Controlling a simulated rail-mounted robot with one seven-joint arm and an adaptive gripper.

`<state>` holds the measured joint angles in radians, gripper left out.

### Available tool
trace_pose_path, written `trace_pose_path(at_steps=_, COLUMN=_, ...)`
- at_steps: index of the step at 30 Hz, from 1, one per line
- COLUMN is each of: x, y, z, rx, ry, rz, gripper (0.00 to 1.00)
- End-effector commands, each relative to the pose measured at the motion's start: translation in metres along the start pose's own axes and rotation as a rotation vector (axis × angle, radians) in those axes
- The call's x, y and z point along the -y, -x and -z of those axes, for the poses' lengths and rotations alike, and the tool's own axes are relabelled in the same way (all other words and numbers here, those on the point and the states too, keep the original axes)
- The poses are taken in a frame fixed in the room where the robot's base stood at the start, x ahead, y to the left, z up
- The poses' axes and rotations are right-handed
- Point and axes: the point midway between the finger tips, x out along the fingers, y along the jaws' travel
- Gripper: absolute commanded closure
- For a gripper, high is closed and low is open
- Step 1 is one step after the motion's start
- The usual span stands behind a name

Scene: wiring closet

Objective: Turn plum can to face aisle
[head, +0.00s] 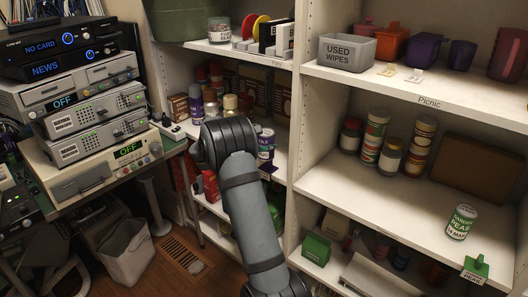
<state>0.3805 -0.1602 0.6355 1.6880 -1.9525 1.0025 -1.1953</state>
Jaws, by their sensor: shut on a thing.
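My arm reaches up the middle of the head view toward the left shelf bay, and its dark wrist end hides what lies behind it. My gripper is not visible, so its fingers and anything between them cannot be seen. Just right of the wrist, a can with a white and purple label (266,143) shows partly on the middle shelf. Its lettering is cut off, so I cannot tell whether it is the plum can, or whether my gripper touches it.
Several bottles and cans stand left of my wrist, including a purple bottle (196,103). The right bay holds stacked cans (375,137), a peas can (461,222) near the front edge and a grey used wipes bin (346,53). The right shelf's front middle is clear.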

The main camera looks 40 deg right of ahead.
Motion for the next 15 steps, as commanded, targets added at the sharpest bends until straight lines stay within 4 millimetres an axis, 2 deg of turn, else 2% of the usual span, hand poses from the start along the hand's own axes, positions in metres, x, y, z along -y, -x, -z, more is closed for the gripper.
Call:
trace_pose_path(at_steps=8, x=0.002, y=-0.016, z=-0.009, rx=0.002, ry=0.006, rz=-0.009, gripper=0.79)
trace_pose_path(at_steps=15, x=0.009, y=-0.048, z=-0.023, rx=0.002, ry=0.004, rz=-0.007, gripper=0.79)
